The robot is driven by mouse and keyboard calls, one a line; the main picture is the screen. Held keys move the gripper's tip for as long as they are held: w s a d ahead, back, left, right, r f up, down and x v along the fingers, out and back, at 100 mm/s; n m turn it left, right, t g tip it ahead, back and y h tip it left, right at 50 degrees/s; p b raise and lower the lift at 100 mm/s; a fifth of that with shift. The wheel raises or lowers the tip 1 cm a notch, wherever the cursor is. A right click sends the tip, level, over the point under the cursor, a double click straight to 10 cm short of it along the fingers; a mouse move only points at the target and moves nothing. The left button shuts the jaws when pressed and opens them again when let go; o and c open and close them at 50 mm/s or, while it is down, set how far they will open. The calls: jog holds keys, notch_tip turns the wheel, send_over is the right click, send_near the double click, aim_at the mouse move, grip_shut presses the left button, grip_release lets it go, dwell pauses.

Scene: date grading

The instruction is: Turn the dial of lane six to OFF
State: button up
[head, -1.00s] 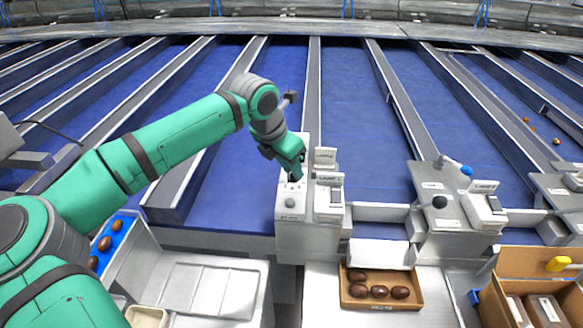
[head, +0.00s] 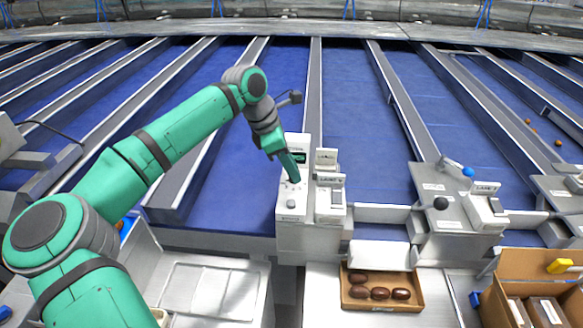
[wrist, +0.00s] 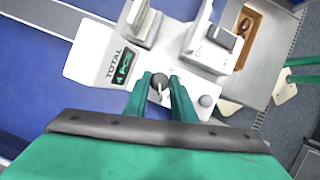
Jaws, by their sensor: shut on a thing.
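The dial (wrist: 160,80) is a small dark round knob with a pale pointer on a white control box (wrist: 90,58). In the wrist view the two green fingers of my gripper (wrist: 160,84) stand on either side of it, shut on it. The OFF mark and the dial's exact setting are not readable. The box shows a TOTAL label with a green-lit display (wrist: 124,66). In the head view my gripper (head: 293,181) points down onto the top of the white box (head: 286,213), and its fingers hide the dial.
A grey round button (wrist: 206,101) sits close beside the fingers. A white lane unit with a dark rocker switch (head: 336,197) adjoins the box on the right. A cardboard tray (head: 382,306) of dates stands in front. Blue lanes lie behind, with metal dividers (head: 314,90) between them.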

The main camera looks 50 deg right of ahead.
jog(key=shift+w, duration=0.1)
dwell(0.3)
jog(key=o, duration=1.1)
jog(key=shift+c, duration=0.2)
jog(key=v, duration=1)
jog(key=shift+r, duration=0.35)
jog(key=shift+w+a, duration=0.1)
jog(key=shift+w, duration=0.05)
